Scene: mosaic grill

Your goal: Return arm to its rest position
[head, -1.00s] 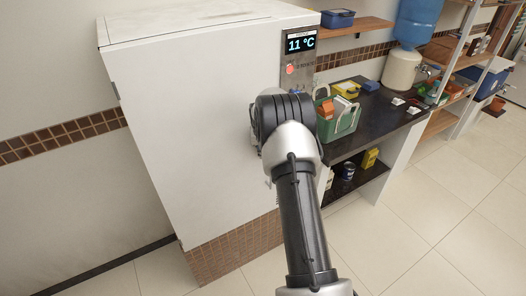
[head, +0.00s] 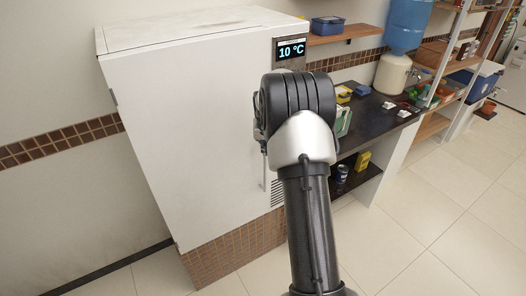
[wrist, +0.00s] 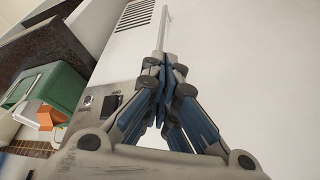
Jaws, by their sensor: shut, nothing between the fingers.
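My gripper (wrist: 165,75) is shut and empty in the wrist view, its blue-and-grey fingers together in front of the white cabinet. In the head view my arm rises from the bottom and its black wrist joint covers part of the cabinet's right side. The gripper is mostly hidden behind the arm there. The white cabinet (head: 190,130) stands on a brown tiled base, and its display (head: 291,49) reads 10 °C. A pale handle-like bar (wrist: 165,25) shows just beyond the fingertips in the wrist view; I cannot tell whether they touch.
A dark counter (head: 372,122) right of the cabinet holds a green basket (head: 343,121), partly behind my arm, and small items. A blue box (head: 327,26) sits on a wooden shelf (head: 345,35). A water jug (head: 408,25) stands farther back. The tiled floor (head: 440,220) at right is clear.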

